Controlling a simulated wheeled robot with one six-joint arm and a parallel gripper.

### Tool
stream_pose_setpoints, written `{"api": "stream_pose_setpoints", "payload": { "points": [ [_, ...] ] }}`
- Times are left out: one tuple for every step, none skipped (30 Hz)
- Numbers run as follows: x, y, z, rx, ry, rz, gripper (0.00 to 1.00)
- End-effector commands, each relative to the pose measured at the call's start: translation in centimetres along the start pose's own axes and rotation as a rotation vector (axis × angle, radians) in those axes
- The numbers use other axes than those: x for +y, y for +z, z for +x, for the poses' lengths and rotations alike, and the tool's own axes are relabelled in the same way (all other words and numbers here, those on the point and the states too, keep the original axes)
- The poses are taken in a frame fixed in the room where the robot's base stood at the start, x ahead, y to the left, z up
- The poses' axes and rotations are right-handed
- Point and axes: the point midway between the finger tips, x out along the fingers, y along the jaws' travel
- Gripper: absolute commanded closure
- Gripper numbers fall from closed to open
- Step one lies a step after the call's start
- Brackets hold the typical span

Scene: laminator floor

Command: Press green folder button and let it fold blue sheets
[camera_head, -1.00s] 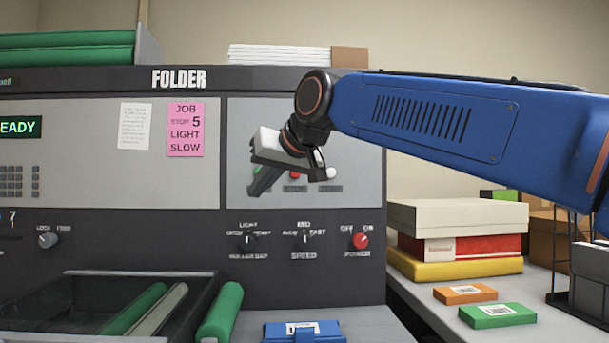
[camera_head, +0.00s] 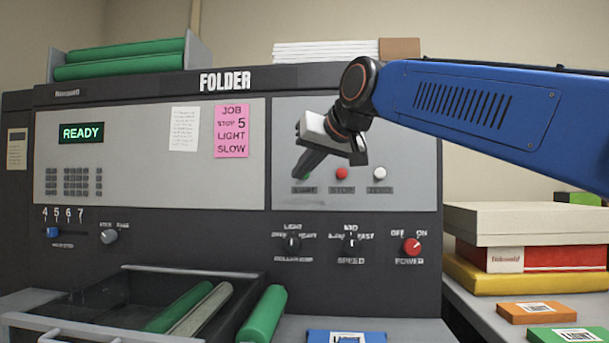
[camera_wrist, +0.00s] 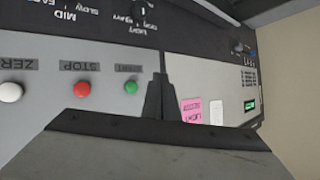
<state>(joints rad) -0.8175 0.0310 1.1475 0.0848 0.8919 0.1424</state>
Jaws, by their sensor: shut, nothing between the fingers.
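My gripper (camera_head: 302,174) is shut and empty, pointing down-left in front of the start button. The wrist view shows its joined fingers (camera_wrist: 160,80) beside the button; I cannot tell the gap to the panel.
Below the panel are roller gap (camera_head: 292,244), speed (camera_head: 351,243) and power (camera_head: 412,246) knobs. A blue stop slider (camera_head: 53,232) sits at 5. A pink card (camera_head: 231,131) reads job, stop 5, light, slow. An open drawer (camera_head: 40,322) holds rollers. Boxes (camera_head: 525,224) stand right.

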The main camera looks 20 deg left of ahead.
Motion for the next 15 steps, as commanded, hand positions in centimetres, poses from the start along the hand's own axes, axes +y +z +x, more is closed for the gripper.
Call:
{"api": "stream_pose_setpoints", "payload": {
  "points": [
    [0.4, -0.3, 0.5, 0.0, 0.002, 0.001, 1.0],
    [0.6, -0.5, 0.7, 0.001, 0.002, 0.002, 1.0],
    [0.8, -0.7, 1.1, 0.001, 0.002, 0.002, 1.0],
    [1.0, -0.9, 1.4, 0.0, 0.001, 0.001, 1.0],
    [1.2, -1.1, 1.6, 0.0, 0.001, 0.001, 1.0],
    [1.4, -1.4, 1.9, 0.001, 0.001, 0.001, 1.0],
    [1.6, -1.6, 2.1, 0.001, 0.002, 0.001, 1.0],
    [1.8, -1.7, 2.4, 0.001, 0.002, 0.002, 1.0],
    [2.1, -2.0, 2.8, 0.001, 0.002, 0.002, 1.0],
    [2.2, -2.2, 3.0, 0.001, 0.002, 0.002, 1.0],
    [2.4, -2.3, 3.2, 0.001, 0.002, 0.001, 1.0],
    [2.6, -2.5, 3.5, 0.0, 0.001, 0.001, 1.0],
    [2.7, -2.7, 3.7, 0.001, 0.001, 0.001, 1.0],
    [2.9, -2.8, 3.9, 0.0, 0.001, 0.001, 1.0],
    [3.0, -3.0, 4.2, 0.0, 0.001, 0.001, 1.0]
  ]
}}
